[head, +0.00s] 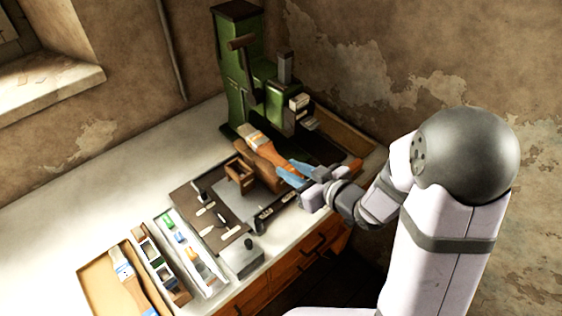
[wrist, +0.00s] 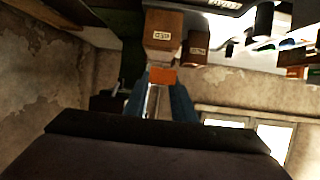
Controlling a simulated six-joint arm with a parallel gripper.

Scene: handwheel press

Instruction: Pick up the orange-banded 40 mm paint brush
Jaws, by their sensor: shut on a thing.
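The orange-banded paint brush (head: 257,141) is in the head view, in front of the green press. Its pale bristles point up and to the left, and its handle end lies toward my gripper (head: 294,174). My gripper's blue fingers are shut on the brush at its near end. In the wrist view, an orange patch of the brush (wrist: 163,76) shows between the fingertips of my gripper (wrist: 158,98). The fingers hide part of the handle. I cannot tell whether the brush touches the wooden holder (head: 240,172) beneath it.
A green handwheel press (head: 236,75) stands at the back of the bench. A blue-banded brush (head: 122,268) lies in a tray (head: 95,272) at the front left. Small-parts trays (head: 180,240), a dark board (head: 190,205) and a grey box (head: 243,260) crowd the front. The bench's left side is clear.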

